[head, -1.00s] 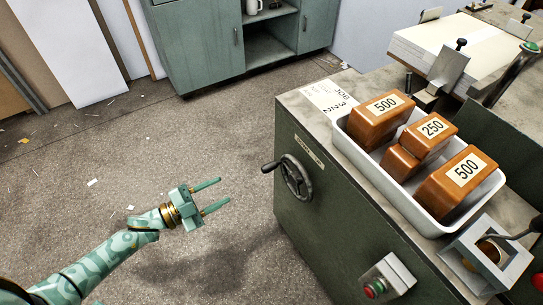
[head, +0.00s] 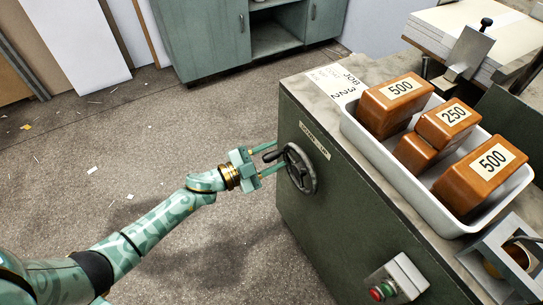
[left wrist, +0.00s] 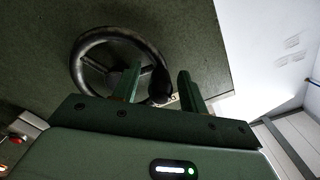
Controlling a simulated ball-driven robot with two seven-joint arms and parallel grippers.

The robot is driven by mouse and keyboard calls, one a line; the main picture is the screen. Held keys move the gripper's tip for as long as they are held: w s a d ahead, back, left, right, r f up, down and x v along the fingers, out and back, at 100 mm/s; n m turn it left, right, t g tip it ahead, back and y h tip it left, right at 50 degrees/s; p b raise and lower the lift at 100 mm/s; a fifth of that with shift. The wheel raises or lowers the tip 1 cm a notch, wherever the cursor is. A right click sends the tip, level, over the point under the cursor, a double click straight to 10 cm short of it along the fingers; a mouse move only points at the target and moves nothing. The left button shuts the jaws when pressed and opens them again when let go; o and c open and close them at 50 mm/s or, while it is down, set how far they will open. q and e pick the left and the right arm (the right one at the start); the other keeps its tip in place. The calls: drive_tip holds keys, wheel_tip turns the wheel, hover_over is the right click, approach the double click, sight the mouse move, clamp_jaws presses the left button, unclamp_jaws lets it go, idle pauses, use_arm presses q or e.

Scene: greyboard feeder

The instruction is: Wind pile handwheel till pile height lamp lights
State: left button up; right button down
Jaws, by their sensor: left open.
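The black pile handwheel (head: 301,172) is on the side of the dark green machine, below a small label plate (head: 314,141). Its crank handle (head: 272,155) sticks out to the left. My left gripper (head: 279,157) is open at the wheel's left edge, with one finger on each side of the handle. In the left wrist view the handwheel (left wrist: 88,47) is beyond the fingers, and the dark handle (left wrist: 160,84) shows between the open fingers (left wrist: 160,74). Whether the fingers touch it, I cannot tell. I cannot make out a pile height lamp. My right gripper is not in view.
A white tray (head: 372,150) with orange-brown blocks marked 500 and 250 is on the machine top. A switch box (head: 402,279) with red and green buttons juts from the machine's side. A green cabinet (head: 205,40) stands behind. The floor left of the machine is open.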

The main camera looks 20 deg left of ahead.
sight(293, 151)
use_arm(q)
clamp_jaws()
drive_tip(key=shift+r, duration=0.1)
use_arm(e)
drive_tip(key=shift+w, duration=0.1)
